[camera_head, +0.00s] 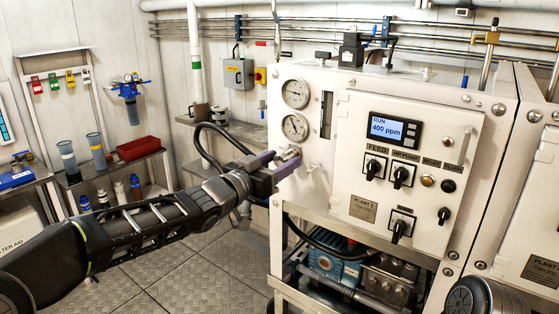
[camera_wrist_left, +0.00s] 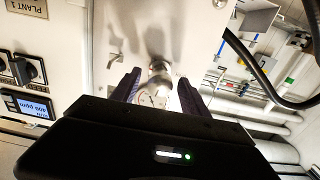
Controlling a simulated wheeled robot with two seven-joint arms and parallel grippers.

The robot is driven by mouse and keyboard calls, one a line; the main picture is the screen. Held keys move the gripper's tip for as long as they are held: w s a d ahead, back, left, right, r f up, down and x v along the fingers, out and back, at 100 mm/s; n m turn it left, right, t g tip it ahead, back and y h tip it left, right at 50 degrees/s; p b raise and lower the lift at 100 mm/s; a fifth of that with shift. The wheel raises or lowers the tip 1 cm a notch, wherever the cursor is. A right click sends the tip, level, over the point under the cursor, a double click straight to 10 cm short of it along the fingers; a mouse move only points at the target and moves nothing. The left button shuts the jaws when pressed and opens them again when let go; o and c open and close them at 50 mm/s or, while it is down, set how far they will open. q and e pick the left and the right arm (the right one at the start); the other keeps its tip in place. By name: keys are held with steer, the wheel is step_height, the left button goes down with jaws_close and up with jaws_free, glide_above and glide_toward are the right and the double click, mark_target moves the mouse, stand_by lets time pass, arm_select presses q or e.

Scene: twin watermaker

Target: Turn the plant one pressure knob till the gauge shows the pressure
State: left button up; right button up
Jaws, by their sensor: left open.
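The Plant 1 panel (camera_head: 335,215) carries two round gauges, an upper one (camera_head: 295,93) and a lower one (camera_head: 295,127). Their needles are too small to read. My left gripper (camera_head: 284,162) is just below the lower gauge, at the panel's left part. A metal pressure knob (camera_wrist_left: 160,74) shows between the gripper's two dark fingers (camera_wrist_left: 158,90) in the left wrist view. The fingers stand apart on either side of it, with no clear contact. Part of a gauge dial (camera_wrist_left: 150,98) shows behind the knob. My right gripper is in neither view.
A display (camera_head: 388,129) reads RUN 400 ppm, above several black switches. A small valve handle (camera_head: 314,168) sits right of my gripper. A black hose (camera_head: 205,140) loops behind my left wrist. A red bin (camera_head: 138,148) stands on the left bench. The floor between is clear.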

arm_select(q)
jaws_close()
stand_by(0.7)
